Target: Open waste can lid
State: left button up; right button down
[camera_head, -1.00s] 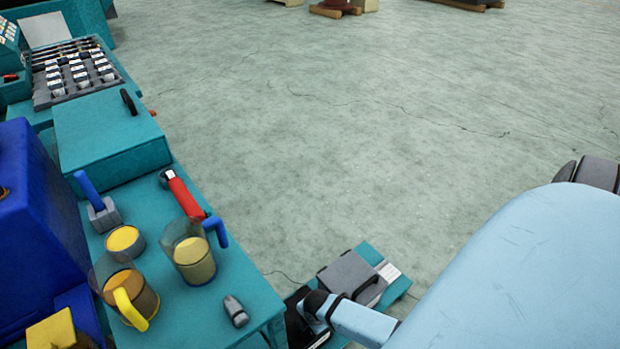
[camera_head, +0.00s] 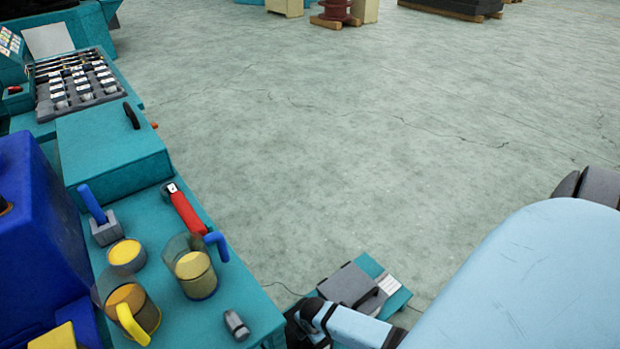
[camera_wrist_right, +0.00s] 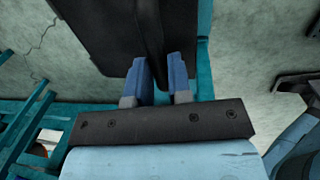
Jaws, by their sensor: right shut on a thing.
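The waste can appears to be the teal box with a grey lid (camera_head: 347,286) and a black handle (camera_head: 368,301), low in the head view beside the workbench. In the right wrist view a dark panel (camera_wrist_right: 103,35), which looks like the lid, fills the top, with a teal edge beside it. My right gripper (camera_wrist_right: 160,72) has its two blue fingers on either side of a black bar (camera_wrist_right: 150,35) on that panel and is shut on it. In the head view my forearm hides the fingers. I cannot tell how far the lid is raised. My left gripper is not in view.
The teal workbench (camera_head: 222,318) fills the left, holding a red-handled tool (camera_head: 185,212), clear mugs (camera_head: 194,272), a yellow-topped cup (camera_head: 127,255) and a blue case (camera_head: 38,235). Open grey floor (camera_head: 340,160) lies beyond. A red spool (camera_head: 336,10) stands far back.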

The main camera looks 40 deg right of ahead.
jog(key=w+r+g+p, duration=0.1)
jog(key=p, duration=0.1)
jog(key=w+r+g+p, duration=0.1)
jog(key=r, duration=0.1)
jog(key=shift+d+r+p, duration=0.15)
jog(key=shift+d+p, duration=0.05)
jog(key=shift+p, duration=0.15)
pick_arm(q)
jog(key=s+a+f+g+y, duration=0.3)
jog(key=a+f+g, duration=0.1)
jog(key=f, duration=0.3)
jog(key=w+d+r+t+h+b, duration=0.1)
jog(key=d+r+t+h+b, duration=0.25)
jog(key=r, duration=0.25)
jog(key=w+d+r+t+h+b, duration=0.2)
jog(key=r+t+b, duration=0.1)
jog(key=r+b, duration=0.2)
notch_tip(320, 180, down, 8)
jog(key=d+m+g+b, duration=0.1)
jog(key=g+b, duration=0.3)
jog(key=b, duration=0.2)
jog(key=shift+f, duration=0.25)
pick_arm(e)
jog(key=w+d+r+g+y, duration=0.1)
jog(key=w+g, duration=0.7)
jog(key=w, duration=0.9)
jog(key=shift+w+d+r, duration=0.15)
jog(key=shift+d+r, duration=0.05)
jog(key=shift+d, duration=0.1)
